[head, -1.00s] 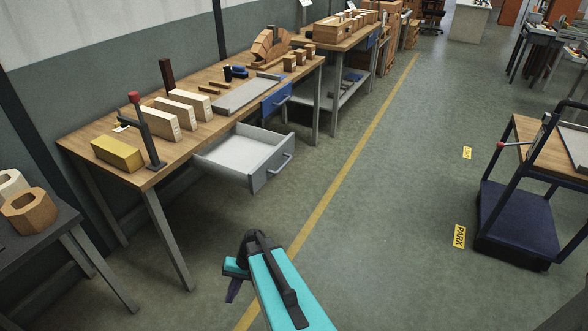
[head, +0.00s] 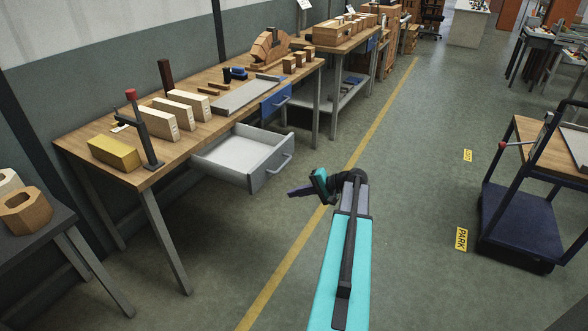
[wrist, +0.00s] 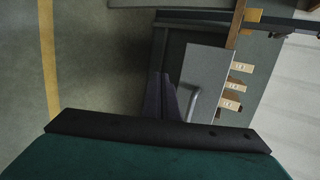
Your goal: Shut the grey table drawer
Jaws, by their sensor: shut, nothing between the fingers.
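The grey drawer (head: 258,178) is pulled well out from under the wooden workbench (head: 140,178), and its pale interior looks empty. It has a bar handle (head: 281,163) on its front panel. My gripper (head: 291,192) is shut and empty, just right of and below the drawer front in the head view, pointing left toward it. In the wrist view the grey drawer front (wrist: 207,75) and its handle (wrist: 193,103) show beside my gripper's dark fingers (wrist: 160,90). I see no clear contact; the exact gap cannot be told.
A blue drawer (head: 275,99) sits shut further along the bench. Wooden blocks (head: 180,112) and a clamp (head: 143,130) stand on the bench top. A dark blue trolley (head: 520,225) stands at the right. The floor between is clear, with a yellow line (head: 290,260).

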